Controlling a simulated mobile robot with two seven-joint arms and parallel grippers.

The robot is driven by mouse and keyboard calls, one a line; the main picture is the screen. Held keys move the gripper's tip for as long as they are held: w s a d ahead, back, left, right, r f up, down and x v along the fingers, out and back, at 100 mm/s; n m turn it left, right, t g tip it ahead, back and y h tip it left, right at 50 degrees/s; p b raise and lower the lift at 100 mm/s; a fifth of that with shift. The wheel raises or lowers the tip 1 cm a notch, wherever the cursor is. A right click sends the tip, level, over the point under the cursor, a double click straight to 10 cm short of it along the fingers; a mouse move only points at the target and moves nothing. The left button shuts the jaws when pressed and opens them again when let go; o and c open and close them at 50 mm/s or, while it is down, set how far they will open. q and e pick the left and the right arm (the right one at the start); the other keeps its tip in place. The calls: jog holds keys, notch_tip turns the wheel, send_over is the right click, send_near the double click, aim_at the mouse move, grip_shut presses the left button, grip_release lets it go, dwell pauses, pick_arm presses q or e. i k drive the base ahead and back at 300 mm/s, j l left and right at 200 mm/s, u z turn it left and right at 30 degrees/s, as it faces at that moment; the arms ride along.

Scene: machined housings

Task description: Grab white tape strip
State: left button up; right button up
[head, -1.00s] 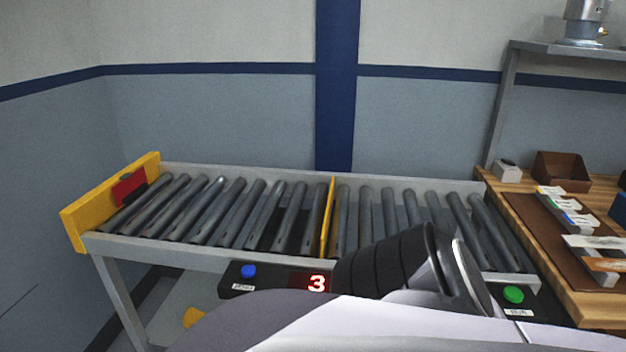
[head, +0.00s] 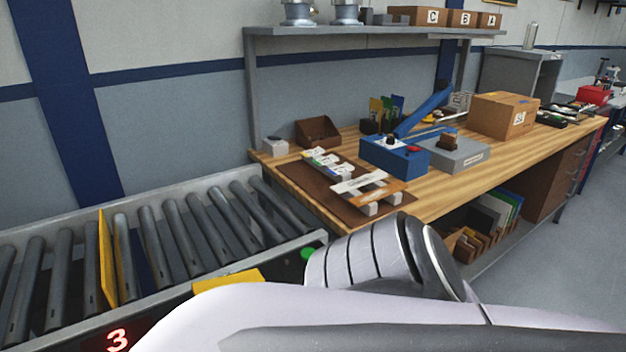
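A white strip with dark marks (head: 352,184) lies on the brown mat (head: 308,187) on the wooden workbench, near its left end. It lies close to an orange-brown strip (head: 385,194) and small white blocks. I cannot tell from here whether it is tape. A row of small white pieces with coloured marks (head: 322,160) lies just behind it. Neither of my grippers shows in the head view.
A blue device with a raised lever (head: 396,158), a grey box (head: 460,154) and a cardboard box (head: 502,115) stand right of the mat. A brown bin (head: 318,132) stands behind it. A roller conveyor (head: 180,240) fills the left. The bench's front strip is clear.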

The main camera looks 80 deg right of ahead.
aim_at(346, 186)
jog(key=z, duration=1.3)
